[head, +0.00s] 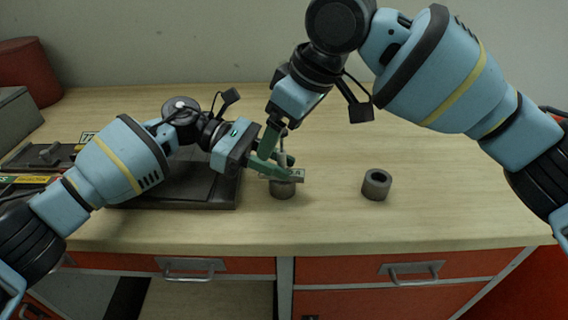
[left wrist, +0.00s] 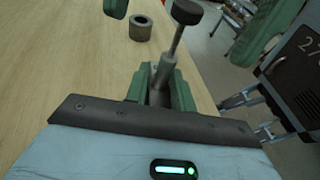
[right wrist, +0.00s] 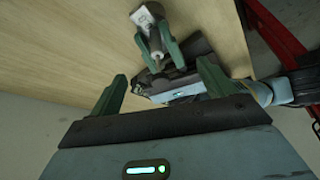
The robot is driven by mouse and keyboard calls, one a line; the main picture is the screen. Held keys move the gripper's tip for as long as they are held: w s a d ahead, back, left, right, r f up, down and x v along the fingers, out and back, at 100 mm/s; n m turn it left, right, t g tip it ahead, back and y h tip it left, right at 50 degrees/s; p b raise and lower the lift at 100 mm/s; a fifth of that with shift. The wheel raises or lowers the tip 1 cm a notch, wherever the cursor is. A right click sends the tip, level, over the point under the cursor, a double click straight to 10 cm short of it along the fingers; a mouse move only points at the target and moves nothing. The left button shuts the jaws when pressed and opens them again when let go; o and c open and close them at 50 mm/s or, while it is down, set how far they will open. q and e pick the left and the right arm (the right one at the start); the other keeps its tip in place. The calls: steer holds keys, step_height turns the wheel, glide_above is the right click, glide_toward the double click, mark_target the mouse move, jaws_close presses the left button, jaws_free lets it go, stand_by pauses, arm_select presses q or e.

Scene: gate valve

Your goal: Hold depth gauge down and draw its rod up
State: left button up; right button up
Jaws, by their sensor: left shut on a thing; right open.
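The depth gauge has a flat labelled crosspiece (head: 297,175) lying across a grey metal cylinder (head: 283,190) on the bench. In the left wrist view its thin rod (left wrist: 177,41) rises from a metal sleeve to a dark round knob (left wrist: 187,12). My left gripper (left wrist: 160,83) is shut on the gauge's body, low beside the rod. It also shows in the head view (head: 272,168). My right gripper (right wrist: 161,85) is open above the left one, coming down from above. In the left wrist view its fingers stand apart on either side of the knob, not visibly touching it.
A hollow grey ring (head: 376,185) stands alone to the right. A dark tray (head: 190,195) lies left, under my left arm. A grey box (head: 17,118) and red cylinder (head: 28,72) are at the far left. The bench's right side (head: 460,200) is clear.

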arm_select(q)
steer(key=shift+f, duration=0.15)
arm_select(e)
steer(key=shift+r, duration=2.55)
arm_select(q)
steer(key=o, duration=0.8)
steer(key=shift+o, duration=0.2)
steer(key=v, duration=1.2)
